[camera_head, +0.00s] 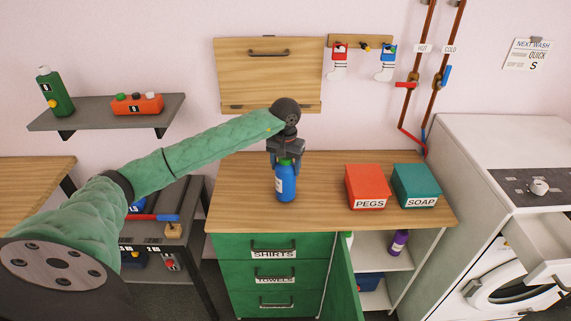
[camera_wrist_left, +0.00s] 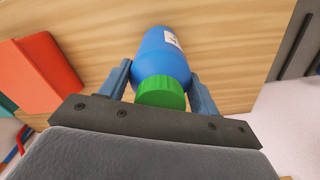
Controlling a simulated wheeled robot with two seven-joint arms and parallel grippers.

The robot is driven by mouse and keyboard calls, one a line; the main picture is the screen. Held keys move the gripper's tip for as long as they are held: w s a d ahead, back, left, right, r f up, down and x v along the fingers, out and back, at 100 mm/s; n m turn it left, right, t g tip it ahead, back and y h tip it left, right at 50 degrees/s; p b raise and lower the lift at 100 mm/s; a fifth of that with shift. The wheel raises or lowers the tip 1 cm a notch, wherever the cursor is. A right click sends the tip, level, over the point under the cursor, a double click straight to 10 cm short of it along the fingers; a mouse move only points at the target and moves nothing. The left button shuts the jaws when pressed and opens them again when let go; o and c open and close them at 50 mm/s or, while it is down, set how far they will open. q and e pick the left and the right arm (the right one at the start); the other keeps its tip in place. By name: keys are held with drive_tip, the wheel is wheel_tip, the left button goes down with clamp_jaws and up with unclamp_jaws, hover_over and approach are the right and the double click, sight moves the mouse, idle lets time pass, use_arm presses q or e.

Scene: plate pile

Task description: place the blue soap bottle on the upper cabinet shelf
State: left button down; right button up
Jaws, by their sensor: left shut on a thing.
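The blue soap bottle (camera_head: 285,184) has a green cap and a white label and is upright at the wooden countertop (camera_head: 240,190). My left gripper (camera_head: 286,158) comes down from above and is shut on the bottle near its cap. In the left wrist view the two fingers (camera_wrist_left: 160,88) sit on either side of the bottle (camera_wrist_left: 162,55). I cannot tell whether its base touches the counter. The cabinet (camera_head: 398,255) at the lower right has its green door (camera_head: 342,285) open. Its upper shelf holds a purple bottle (camera_head: 398,243). My right gripper is not in view.
A red PEGS box (camera_head: 367,184) and a teal SOAP box (camera_head: 415,183) stand on the counter, right of the bottle. Green drawers (camera_head: 274,260) are below. A wall shelf (camera_head: 95,112) holds a green bottle and an orange box. A washer (camera_head: 500,150) stands at right.

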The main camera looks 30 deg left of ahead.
use_arm(q)
drive_tip(key=shift+f, duration=0.3)
drive_tip(key=shift+f, duration=0.1)
drive_tip(key=shift+c, duration=1.8)
unclamp_jaws()
